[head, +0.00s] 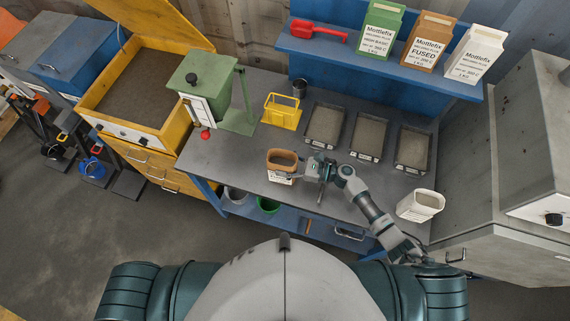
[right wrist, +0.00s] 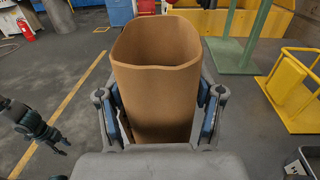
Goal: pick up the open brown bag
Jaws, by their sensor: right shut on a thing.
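The open brown bag (head: 270,166) stands upright at the front edge of the grey workbench (head: 228,158), with its mouth up. A white label shows on its front. My right gripper (head: 300,171) reaches it from the right and is shut on it. In the right wrist view the bag (right wrist: 155,85) fills the space between the two fingers, which press on its sides. The bag's bottom is hidden there, and I cannot tell whether it touches the bench. A dark jointed part at the left of the right wrist view looks like my left gripper (right wrist: 38,128); its jaw state is unclear.
A yellow basket (head: 281,111) and a green machine (head: 208,88) stand behind and left. Several grey trays (head: 366,135) lie behind and right. An open white bag (head: 420,205) stands at the right. Closed bags (head: 428,41) and a red scoop (head: 318,31) sit on the blue shelf.

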